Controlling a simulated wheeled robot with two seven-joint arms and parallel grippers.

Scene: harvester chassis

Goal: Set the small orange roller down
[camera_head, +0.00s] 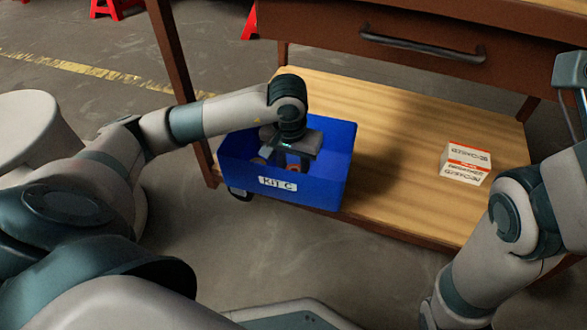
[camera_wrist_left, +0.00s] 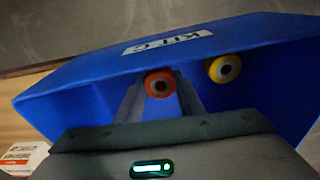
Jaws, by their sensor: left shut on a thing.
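The bin also fills much of the left wrist view (camera_wrist_left: 85,85). Whether the roller touches the bin floor cannot be told. My right arm is at the right edge of the head view, with its gripper not clearly visible.
A yellow roller (camera_wrist_left: 224,68) is in the bin, to the right of the orange one in the left wrist view. A white and orange box (camera_head: 466,164) stands on the wooden shelf (camera_head: 400,150), with bare shelf between it and the bin. A drawer (camera_head: 400,45) overhangs the shelf.

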